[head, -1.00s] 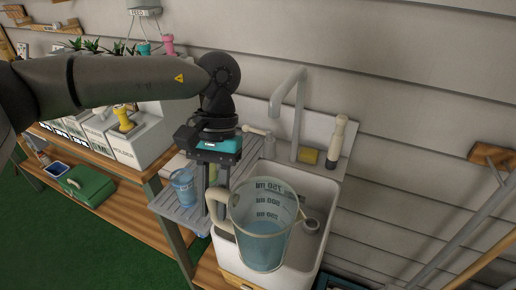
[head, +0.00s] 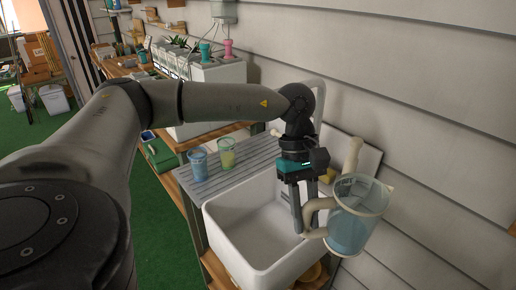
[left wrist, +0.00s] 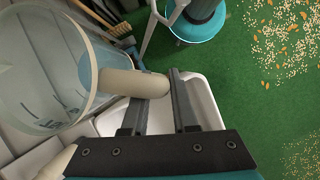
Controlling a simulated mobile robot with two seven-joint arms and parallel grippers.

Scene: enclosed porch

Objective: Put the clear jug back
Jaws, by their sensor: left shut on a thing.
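The clear jug (head: 358,212) has a cream handle and blue liquid inside. It is held tilted in the air at the right side of the sink. My left gripper (head: 306,222) points down and is shut on the jug's handle. In the left wrist view, the handle (left wrist: 135,83) lies between my fingers (left wrist: 158,105), and the jug's clear wall (left wrist: 35,70) fills the left side. The jug hides part of what lies behind it. My right gripper is in neither view.
The white sink (head: 235,225) is below and left of my gripper. A blue cup (head: 199,165) and a yellow-green cup (head: 227,153) stand on the slatted grey drainboard (head: 183,177). The wall is close on the right.

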